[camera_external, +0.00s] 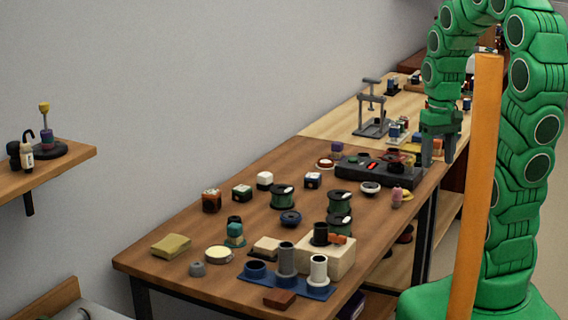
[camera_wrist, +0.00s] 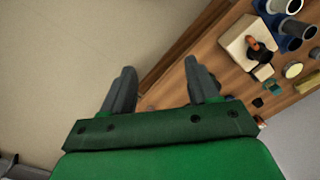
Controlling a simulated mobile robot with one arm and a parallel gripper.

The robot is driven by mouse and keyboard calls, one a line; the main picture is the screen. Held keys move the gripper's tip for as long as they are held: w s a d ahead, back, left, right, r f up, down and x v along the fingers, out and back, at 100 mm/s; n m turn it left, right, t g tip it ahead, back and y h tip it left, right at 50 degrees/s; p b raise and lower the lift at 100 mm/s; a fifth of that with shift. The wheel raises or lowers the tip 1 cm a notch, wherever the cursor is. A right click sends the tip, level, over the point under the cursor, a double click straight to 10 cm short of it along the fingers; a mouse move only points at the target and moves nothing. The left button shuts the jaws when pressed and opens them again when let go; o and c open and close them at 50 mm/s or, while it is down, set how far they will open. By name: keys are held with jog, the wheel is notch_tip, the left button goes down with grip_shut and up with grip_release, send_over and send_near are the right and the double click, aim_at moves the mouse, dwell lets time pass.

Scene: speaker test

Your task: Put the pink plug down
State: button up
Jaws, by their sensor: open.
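A small pink plug (camera_external: 397,195) stands on the brown table near its right edge in the external view. My gripper (camera_external: 438,152) is open, with its fingers pointing down, above and to the right of the plug in the picture, apart from it. In the wrist view my gripper (camera_wrist: 161,80) shows two spread dark fingers with nothing held between them. I cannot make out the pink plug in that view.
The brown table (camera_external: 150,257) holds green spools (camera_external: 283,197), a dark control box (camera_external: 350,168), a blue base with cylinders (camera_external: 262,289) and a cream block (camera_external: 343,262). An orange post (camera_external: 478,190) stands before my arm.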

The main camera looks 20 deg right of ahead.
jog(key=w+d+f+t, duration=0.1)
jog(key=w+f, duration=0.2)
jog(key=w, duration=0.4)
jog(key=w+d+f, duration=0.1)
jog(key=w+f, duration=0.2)
jog(key=w, duration=0.5)
jog(key=n+t, duration=0.1)
jog(key=t, duration=0.1)
send_over(398, 188)
jog(key=s, duration=0.2)
jog(key=x, duration=0.4)
jog(key=s+x, duration=0.1)
jog(key=x, duration=0.3)
jog(key=s+x, duration=0.1)
jog(key=x, duration=0.3)
jog(key=shift+s+d+f, duration=0.15)
jog(key=shift+d+f, duration=0.15)
jog(key=shift+d, duration=0.05)
jog(key=shift+w+x, duration=0.15)
jog(key=shift+x, duration=1.7)
jog(key=shift+w+x, duration=0.15)
jog(key=shift+x, duration=1.75)
jog(key=shift+r, duration=0.1)
jog(key=shift+t, duration=0.3)
grip_shut()
